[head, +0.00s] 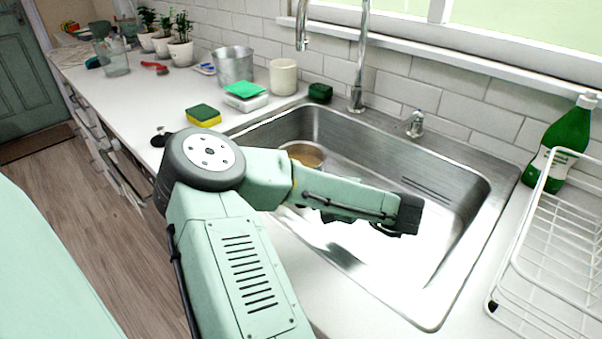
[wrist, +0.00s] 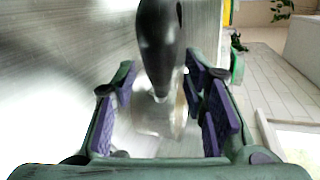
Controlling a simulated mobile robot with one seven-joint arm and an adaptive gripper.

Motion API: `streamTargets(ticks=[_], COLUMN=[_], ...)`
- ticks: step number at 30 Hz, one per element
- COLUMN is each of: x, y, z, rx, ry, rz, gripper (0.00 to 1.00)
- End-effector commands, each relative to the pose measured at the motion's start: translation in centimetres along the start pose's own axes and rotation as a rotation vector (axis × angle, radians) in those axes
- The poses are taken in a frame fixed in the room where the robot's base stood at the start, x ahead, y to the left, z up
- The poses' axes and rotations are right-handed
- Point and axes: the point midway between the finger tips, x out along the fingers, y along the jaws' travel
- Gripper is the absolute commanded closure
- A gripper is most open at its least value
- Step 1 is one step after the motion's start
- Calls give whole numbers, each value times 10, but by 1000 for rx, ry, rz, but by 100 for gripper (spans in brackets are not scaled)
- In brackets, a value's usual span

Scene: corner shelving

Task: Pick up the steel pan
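A round pan (head: 303,153) with a brownish inside lies in the back left of the sink in the head view, partly covered by my arm. In the wrist view a black handle (wrist: 159,45) with a pale metallic end runs down between the fingers of my gripper (wrist: 163,78). The purple-padded fingers are apart, with a gap on each side of the handle. I cannot tell whether the handle touches anything in the gripper. In the head view my arm reaches over the sink and my fingertips are not clear.
The steel sink (head: 455,258) has raised walls, with a tall faucet (head: 359,60) behind it. A white dish rack (head: 560,250) and a green bottle (head: 567,140) stand at the right. A sponge (head: 203,115) and a metal bucket (head: 233,67) are on the left counter.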

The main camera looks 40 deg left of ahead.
Motion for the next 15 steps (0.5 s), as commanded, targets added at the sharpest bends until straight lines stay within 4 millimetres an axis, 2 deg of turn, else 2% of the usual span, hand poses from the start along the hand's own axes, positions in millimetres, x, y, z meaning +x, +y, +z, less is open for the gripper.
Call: streamTargets(ticks=[2, 15], x=[0, 0], y=[0, 0], z=[0, 0], rx=[0, 0], ry=[0, 0], rz=[0, 0], gripper=[66, 95])
